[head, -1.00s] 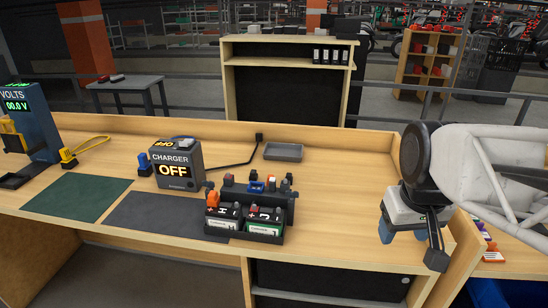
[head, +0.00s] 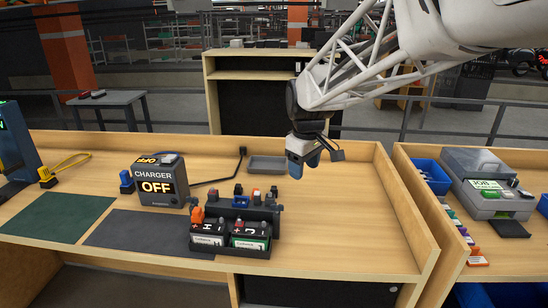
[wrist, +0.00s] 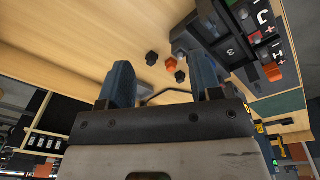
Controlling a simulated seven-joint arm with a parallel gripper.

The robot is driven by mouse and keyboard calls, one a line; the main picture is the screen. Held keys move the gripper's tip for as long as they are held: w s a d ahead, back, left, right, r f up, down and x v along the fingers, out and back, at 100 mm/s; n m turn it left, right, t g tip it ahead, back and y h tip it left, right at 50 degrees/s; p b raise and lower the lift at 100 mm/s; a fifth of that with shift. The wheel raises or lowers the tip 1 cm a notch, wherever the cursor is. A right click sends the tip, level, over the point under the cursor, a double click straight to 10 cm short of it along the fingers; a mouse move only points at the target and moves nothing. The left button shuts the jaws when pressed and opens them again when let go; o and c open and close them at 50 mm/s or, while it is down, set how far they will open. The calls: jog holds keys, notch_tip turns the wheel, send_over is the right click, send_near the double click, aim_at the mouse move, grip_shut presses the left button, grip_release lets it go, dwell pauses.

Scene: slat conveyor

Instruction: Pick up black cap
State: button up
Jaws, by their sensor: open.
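In the wrist view a small black cap (wrist: 152,58) lies on the wooden bench. An orange cap (wrist: 168,64) and a second dark piece (wrist: 180,76) are close beside it. In the head view a small dark piece (head: 274,190) shows at the right rear of the battery rack; I cannot tell for sure that it is the same cap. My gripper (head: 304,168) is open and empty above the bench, behind and right of the rack. In the wrist view my gripper (wrist: 161,66) has its blue fingers apart, the caps appearing between them, farther off.
The black battery rack (head: 272,222) holds two batteries, with several small pieces at its back. A grey tray (head: 266,165) lies behind it. The charger (head: 158,183), reading OFF, stands to the left. The bench right of the rack is clear up to its raised edge (head: 405,215).

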jog(key=w+a+f+n, duration=0.3)
jog(key=w+a+f, duration=0.1)
jog(key=w+a, duration=0.55)
jog(key=n+g, duration=0.1)
jog(key=n, duration=0.3)
send_over(237, 185)
notch_tip(237, 185, down, 7)
jog(key=shift+w+r, duration=0.1)
jog(key=shift+f, duration=0.2)
jog(key=shift+f, duration=1.15)
jog(key=shift+f, duration=0.15)
jog(key=shift+f, duration=2.45)
jog(key=shift+c, duration=0.4)
